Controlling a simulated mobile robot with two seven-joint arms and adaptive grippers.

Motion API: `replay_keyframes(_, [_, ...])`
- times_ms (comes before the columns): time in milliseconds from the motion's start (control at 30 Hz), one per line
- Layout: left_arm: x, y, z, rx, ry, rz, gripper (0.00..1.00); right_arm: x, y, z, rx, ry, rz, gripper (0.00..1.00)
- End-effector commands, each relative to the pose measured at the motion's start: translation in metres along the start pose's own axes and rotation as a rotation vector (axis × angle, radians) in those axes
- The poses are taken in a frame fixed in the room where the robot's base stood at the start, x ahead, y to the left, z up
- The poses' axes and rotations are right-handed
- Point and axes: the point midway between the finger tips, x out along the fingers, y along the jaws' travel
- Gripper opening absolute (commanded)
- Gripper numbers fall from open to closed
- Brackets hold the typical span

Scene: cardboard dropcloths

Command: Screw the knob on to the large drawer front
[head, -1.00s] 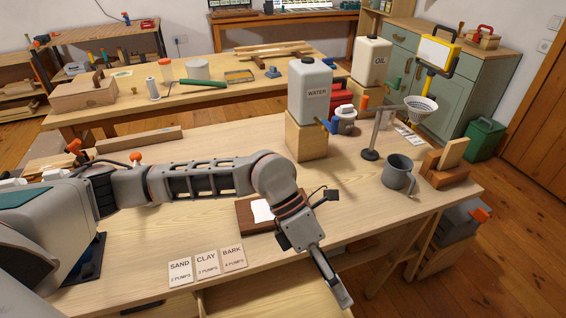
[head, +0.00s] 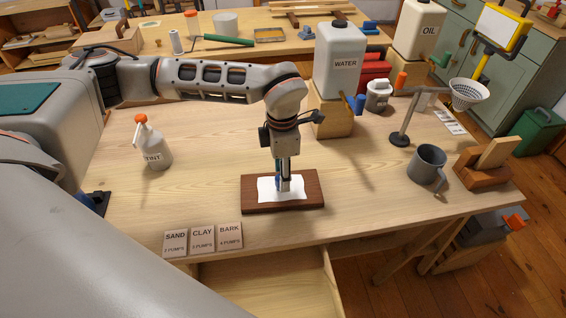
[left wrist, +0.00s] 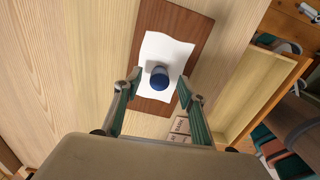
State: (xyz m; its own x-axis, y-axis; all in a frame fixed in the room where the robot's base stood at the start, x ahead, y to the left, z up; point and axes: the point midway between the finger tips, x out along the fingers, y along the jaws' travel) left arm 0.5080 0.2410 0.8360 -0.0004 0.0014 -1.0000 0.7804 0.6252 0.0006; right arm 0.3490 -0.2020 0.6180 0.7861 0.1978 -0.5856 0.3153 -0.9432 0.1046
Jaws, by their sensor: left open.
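A round blue knob (left wrist: 159,77) lies on a white sheet (left wrist: 158,50) on a dark brown board (left wrist: 186,22), which sits near the bench's front edge. In the head view the board (head: 250,205) and sheet (head: 266,192) are partly covered by my left gripper (head: 284,186). My left gripper (left wrist: 161,92) is open and points down over the sheet, with the knob between and slightly beyond its fingertips in the wrist view. A drawer (head: 262,285) stands open under the bench; I cannot make out its front's outer face. My right gripper is not in view.
Cards (head: 203,239) lie at the bench's front edge. A tint bottle (head: 155,148) stands left. A water container (head: 338,65), grey mug (head: 427,165) and small stand (head: 401,138) are to the right. The bench between bottle and board is clear.

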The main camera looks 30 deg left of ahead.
Motion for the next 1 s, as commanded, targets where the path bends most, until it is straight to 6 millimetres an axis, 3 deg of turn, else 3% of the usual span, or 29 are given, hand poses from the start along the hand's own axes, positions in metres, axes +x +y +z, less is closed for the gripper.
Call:
replay_keyframes(200, [0.024, -0.001, 0.001, 0.001, -0.001, -0.001, 0.41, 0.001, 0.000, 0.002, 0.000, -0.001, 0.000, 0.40])
replay_keyframes(567, [0.030, 0.000, 0.001, 0.000, -0.001, -0.001, 0.41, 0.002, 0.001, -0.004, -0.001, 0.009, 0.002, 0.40])
replay_keyframes(600, [0.030, 0.000, 0.001, 0.000, -0.001, -0.001, 0.38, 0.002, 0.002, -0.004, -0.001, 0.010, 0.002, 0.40])
replay_keyframes(733, [0.030, 0.000, 0.001, 0.000, -0.001, -0.001, 0.04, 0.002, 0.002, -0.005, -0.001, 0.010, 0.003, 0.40])
replay_keyframes(767, [0.030, 0.000, 0.001, 0.000, -0.001, -0.001, 0.00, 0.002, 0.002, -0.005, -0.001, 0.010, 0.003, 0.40])
replay_keyframes(1000, [0.029, 0.000, 0.001, 0.022, -0.001, 0.000, 0.00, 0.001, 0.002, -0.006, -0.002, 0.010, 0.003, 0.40])
